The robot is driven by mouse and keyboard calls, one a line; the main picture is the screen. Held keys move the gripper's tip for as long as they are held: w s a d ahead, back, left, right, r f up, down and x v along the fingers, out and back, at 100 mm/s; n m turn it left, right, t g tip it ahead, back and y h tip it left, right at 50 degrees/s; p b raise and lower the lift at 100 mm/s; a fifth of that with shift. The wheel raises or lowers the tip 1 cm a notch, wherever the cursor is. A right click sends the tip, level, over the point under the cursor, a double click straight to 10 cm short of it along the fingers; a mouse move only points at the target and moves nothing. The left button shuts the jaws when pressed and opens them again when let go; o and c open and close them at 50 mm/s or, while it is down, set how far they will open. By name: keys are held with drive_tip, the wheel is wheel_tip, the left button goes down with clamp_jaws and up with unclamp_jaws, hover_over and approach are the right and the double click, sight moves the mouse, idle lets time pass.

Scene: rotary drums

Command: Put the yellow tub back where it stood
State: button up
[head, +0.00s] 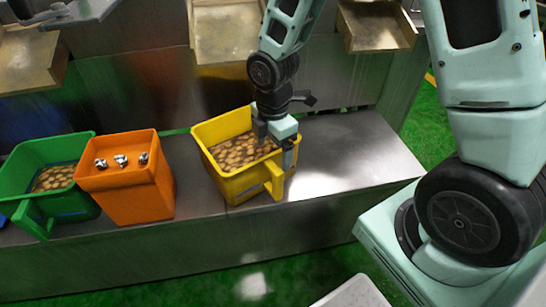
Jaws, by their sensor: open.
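The yellow tub (228,190) stands upright on the metal bench, right of the orange tub. It holds many brown round pieces, and its handle is on the front right side. My gripper (275,151) points down at the tub's right side, with one finger over the inside and the other near the right rim. The gripper is open. I cannot tell whether the fingers touch the tub wall.
An orange tub (135,190) with several small metal parts on top stands left of the yellow tub. A green tub (30,159) stands farther left. The metal bench (345,160) is clear to the right. Metal chutes (222,32) hang behind.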

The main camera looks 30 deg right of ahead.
wheel_tip(320, 180, up, 2)
drive_tip(key=shift+r, duration=0.1)
drive_tip(key=s+a+r+m, duration=0.5)
drive_tip(key=s, duration=0.4)
drive_tip(key=s+a+r+m, duration=0.5)
drive_tip(key=s+r+m, duration=0.1)
drive_tip(key=s, duration=0.3)
drive_tip(key=shift+s+a+r+y, duration=0.3)
drive_tip(key=shift+a, duration=0.05)
wheel_tip(320, 180, up, 18)
drive_tip(key=p, duration=1.8)
drive_tip(key=shift+f, duration=0.15)
